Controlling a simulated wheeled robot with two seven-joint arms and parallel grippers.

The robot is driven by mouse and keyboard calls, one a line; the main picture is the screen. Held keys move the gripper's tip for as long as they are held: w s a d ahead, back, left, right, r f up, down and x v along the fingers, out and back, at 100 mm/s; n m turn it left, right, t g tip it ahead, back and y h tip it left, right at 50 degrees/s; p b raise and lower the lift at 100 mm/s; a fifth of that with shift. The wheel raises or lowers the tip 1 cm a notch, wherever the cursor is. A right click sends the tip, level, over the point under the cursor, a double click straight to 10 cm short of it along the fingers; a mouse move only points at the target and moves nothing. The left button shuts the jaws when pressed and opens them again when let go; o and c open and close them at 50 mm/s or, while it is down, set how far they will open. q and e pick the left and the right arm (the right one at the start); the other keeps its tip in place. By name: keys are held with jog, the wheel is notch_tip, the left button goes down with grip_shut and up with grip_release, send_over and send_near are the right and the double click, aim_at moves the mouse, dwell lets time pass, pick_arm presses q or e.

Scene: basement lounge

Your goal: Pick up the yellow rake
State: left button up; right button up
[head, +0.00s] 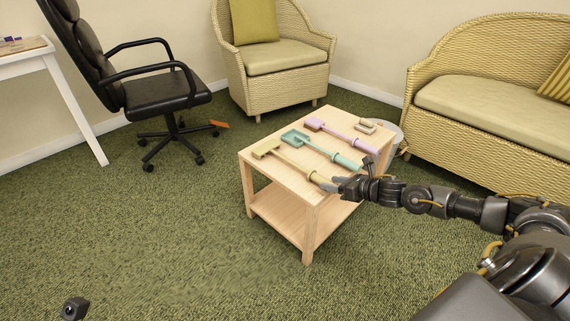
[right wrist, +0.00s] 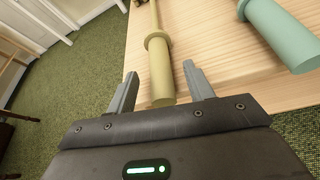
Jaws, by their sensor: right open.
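The yellow rake (head: 291,164) lies on the light wooden table (head: 252,170), along its left front side. Its head is at the table's left end and its handle points toward my right gripper (head: 334,186). In the right wrist view, the rake's handle (right wrist: 159,65) comes down between the two fingers of the right gripper (right wrist: 160,74). The fingers are apart, one on each side of the handle's end, with a gap showing to the left.
A teal shovel (head: 347,161) lies beside the rake, its handle also in the right wrist view (right wrist: 282,35). An office chair (head: 160,95), wicker armchair (head: 272,85) and sofa (head: 490,115) stand around. Front carpet is clear.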

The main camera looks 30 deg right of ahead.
jog(key=shift+x, duration=1.2)
jog(key=shift+c, duration=0.9)
jog(key=c, duration=0.9)
jog(key=shift+r, duration=0.1)
